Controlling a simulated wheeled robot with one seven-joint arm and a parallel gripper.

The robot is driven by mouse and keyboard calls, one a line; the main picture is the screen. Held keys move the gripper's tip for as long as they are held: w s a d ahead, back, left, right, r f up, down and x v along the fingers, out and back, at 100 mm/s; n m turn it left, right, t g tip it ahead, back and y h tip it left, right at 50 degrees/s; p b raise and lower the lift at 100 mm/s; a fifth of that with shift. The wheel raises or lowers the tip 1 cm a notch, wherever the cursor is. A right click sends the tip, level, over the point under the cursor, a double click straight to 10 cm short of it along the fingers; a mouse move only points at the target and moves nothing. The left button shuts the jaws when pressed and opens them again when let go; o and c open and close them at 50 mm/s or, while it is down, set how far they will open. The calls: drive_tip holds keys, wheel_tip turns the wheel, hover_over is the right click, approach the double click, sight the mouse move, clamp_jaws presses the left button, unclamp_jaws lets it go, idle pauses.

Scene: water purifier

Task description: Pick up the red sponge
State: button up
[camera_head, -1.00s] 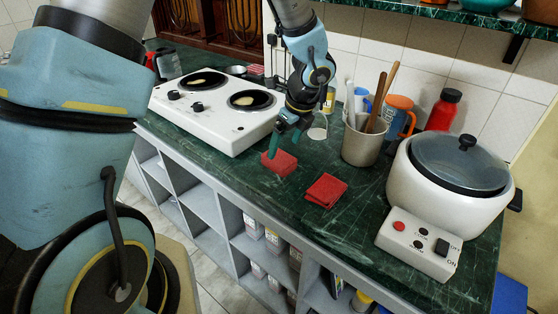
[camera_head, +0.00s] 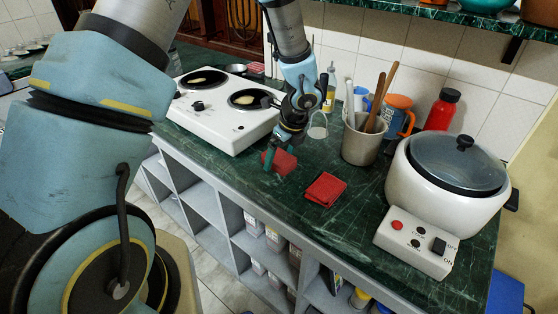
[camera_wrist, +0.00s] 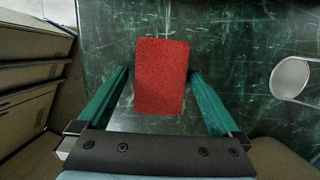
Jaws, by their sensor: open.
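The red sponge (camera_head: 285,162) is a small block on the dark green countertop, near the counter's front edge. In the wrist view the red sponge (camera_wrist: 161,76) lies between the two green fingers, with a gap on each side. My gripper (camera_head: 279,152) is over the sponge in the head view, pointing down. It also shows in the wrist view (camera_wrist: 160,74), open, with nothing held. The near finger hides part of the sponge's left side in the head view.
A folded red cloth (camera_head: 326,189) lies right of the sponge. A white two-plate stove (camera_head: 225,125) stands left. A utensil cup (camera_head: 362,143) and a white cooker (camera_head: 440,195) stand right. A clear glass (camera_head: 318,126) stands behind. Counter between sponge and cooker is mostly free.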

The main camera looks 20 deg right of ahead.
sight(280, 157)
drive_tip(key=shift+f, duration=0.2)
idle(0.4)
drive_tip(key=c, duration=1.2)
drive_tip(key=shift+c, duration=0.2)
wheel_tip(280, 157, up, 10)
drive_tip(key=shift+r+b, duration=0.25)
drive_tip(key=shift+b, duration=0.05)
